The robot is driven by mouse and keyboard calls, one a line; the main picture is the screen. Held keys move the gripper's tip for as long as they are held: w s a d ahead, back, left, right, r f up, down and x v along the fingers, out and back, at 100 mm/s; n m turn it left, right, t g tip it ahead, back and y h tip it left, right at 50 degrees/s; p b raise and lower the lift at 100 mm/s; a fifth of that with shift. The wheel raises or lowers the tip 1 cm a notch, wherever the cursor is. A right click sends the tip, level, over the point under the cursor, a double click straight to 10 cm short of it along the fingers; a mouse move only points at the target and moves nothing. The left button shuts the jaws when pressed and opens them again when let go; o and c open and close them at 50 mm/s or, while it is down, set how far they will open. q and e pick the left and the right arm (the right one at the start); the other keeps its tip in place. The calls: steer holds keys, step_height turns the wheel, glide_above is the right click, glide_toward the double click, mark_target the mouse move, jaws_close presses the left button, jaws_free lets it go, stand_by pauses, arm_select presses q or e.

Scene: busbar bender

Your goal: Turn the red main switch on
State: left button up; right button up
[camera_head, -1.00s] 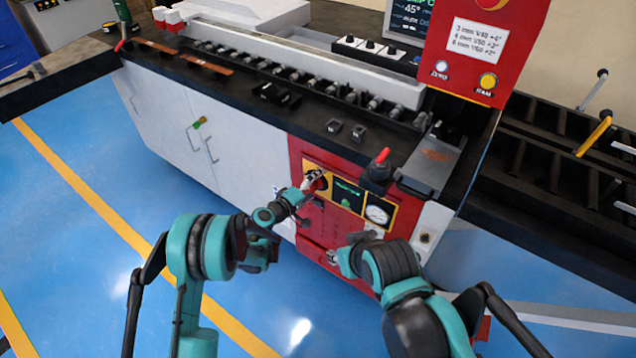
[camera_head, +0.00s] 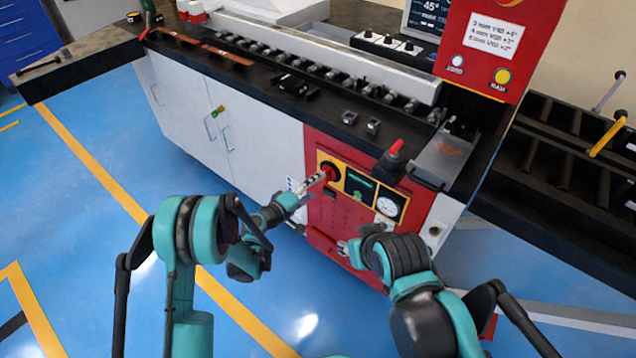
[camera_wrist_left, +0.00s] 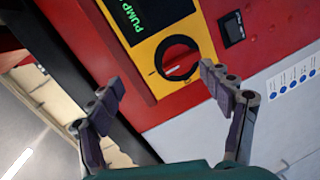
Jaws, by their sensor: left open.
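The main switch (camera_head: 331,172) is a round red knob on a yellow plate, on the red front panel of the machine. In the left wrist view the switch (camera_wrist_left: 179,58) shows a dark ring, a red face and a white mark pointing toward the lower left of the picture. My left gripper (camera_head: 318,179) is just left of the knob in the head view. In the wrist view its fingers (camera_wrist_left: 160,100) are spread wide and empty, with the knob beyond the gap, nearer the right finger. My right gripper (camera_head: 343,248) is low by the red panel, its fingers too small to read.
A green-lit pump display (camera_head: 360,185) and a round gauge (camera_head: 388,207) sit right of the switch. A small black rocker (camera_wrist_left: 232,28) is beside it in the wrist view. Blue floor lies open at left.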

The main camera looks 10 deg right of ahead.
arm_select(q)
steer(key=shift+s+a, duration=0.3)
steer(key=shift+a, duration=0.05)
stand_by(0.4)
steer(key=s+a+r+m+y, duration=0.3)
steer(key=s+a+r+y, duration=0.3)
steer(key=a+r, duration=0.65)
steer(key=s+a+r+m+g+y, duration=0.1)
steer(key=s+a+y, duration=0.6)
steer(key=s+a, duration=1.3)
steer(key=s+g, duration=0.1)
steer(key=s, duration=0.2)
steer(key=shift+s+r, duration=0.15)
steer(key=shift+r, duration=0.05)
